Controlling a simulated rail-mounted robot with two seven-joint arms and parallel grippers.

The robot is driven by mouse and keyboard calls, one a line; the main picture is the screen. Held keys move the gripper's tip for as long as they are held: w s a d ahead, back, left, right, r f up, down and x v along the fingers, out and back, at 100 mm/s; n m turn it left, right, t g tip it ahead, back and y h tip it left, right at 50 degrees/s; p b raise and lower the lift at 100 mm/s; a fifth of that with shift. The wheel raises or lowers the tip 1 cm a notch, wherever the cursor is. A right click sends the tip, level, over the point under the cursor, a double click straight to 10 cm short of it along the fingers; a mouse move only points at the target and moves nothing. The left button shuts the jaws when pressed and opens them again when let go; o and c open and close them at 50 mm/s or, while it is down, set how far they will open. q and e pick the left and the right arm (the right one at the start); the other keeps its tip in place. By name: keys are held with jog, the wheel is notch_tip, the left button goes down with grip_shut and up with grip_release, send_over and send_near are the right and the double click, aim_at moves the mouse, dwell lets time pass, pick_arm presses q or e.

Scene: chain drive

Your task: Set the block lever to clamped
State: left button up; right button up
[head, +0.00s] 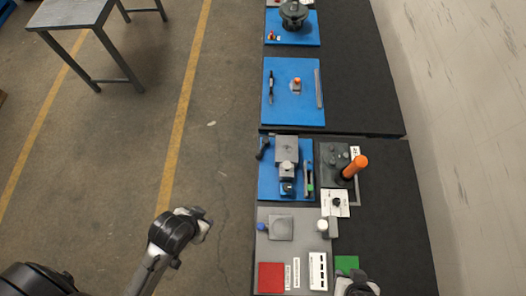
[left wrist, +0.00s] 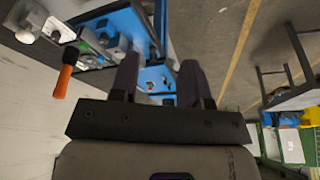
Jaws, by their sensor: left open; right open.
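A lever with an orange handle (head: 355,167) stands tilted on a dark block plate (head: 338,158) on the black bench; it looks like the block lever. Its orange handle (left wrist: 64,78) also shows at the left of the left wrist view. I cannot read whether it is clamped. My left gripper (left wrist: 158,68) is open and empty, its two fingers apart, and the lever lies outside them. My right gripper (head: 357,285) is at the bottom edge of the head view, partly cut off, below the lever and apart from it; it is open.
A blue mat with a grey vise-like fixture (head: 287,150) lies left of the lever. More blue mats (head: 311,112) lie farther along the bench. A grey table (head: 72,14) stands across the open floor.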

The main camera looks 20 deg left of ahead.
pick_arm(q)
jog(key=shift+w+a+r, duration=0.2)
jog(key=shift+w+a, duration=0.05)
jog(key=shift+w, duration=0.45)
pick_arm(e)
jog(key=shift+w+a+r, duration=0.2)
jog(key=shift+w, duration=0.55)
pick_arm(q)
jog(key=shift+s, duration=0.1)
jog(key=shift+c, duration=0.2)
pick_arm(e)
jog(key=shift+s, duration=0.15)
